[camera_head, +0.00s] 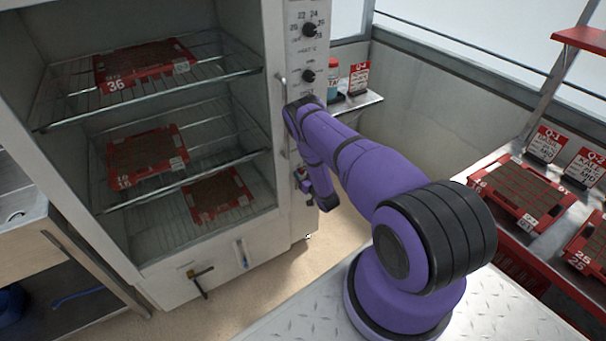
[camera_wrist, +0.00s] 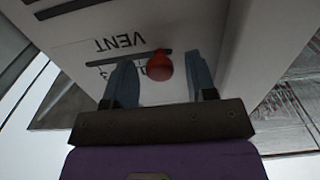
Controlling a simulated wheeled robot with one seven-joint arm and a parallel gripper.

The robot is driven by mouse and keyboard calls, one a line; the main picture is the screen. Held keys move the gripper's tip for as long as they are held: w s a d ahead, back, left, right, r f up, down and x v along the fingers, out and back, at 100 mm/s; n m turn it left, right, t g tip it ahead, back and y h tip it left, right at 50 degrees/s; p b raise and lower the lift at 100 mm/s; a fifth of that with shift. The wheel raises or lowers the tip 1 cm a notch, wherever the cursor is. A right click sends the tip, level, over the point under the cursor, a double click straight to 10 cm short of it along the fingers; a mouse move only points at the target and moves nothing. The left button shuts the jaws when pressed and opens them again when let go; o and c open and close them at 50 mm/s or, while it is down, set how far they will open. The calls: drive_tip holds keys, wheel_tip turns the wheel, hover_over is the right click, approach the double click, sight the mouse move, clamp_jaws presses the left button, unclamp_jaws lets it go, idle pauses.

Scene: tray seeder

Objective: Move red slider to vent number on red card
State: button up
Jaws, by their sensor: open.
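The red slider knob (camera_wrist: 159,65) sits on a dark slot in the white panel beside the word VENT, which appears upside down in the wrist view. The fingers of my gripper (camera_wrist: 160,73) stand open on either side of the knob, with gaps visible. Scale numbers near the slot are mostly hidden by the left finger. In the head view, a small red part (camera_head: 301,174) shows low on the cabinet's control column, partly hidden by my arm. A red-and-white card (camera_head: 359,78) marked Q-4 stands on the back shelf; its small print is unreadable.
The open cabinet (camera_head: 274,150) holds red trays, including one marked 36 (camera_head: 176,70), on wire racks. Dark dials (camera_head: 309,30) sit higher on the column. More red-and-white cards (camera_head: 543,145) and trays (camera_head: 520,195) stand on the right bench.

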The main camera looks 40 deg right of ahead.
drive_tip(key=shift+w, duration=0.15)
drive_tip(key=shift+c, duration=0.4)
clamp_jaws()
drive_tip(key=d, duration=0.5)
drive_tip(key=shift+s, duration=0.25)
drive_tip(key=shift+o, duration=0.4)
unclamp_jaws()
drive_tip(key=shift+s, duration=0.15)
drive_tip(key=s, duration=1)
drive_tip(key=shift+s+a, duration=0.25)
drive_tip(key=shift+a, duration=0.2)
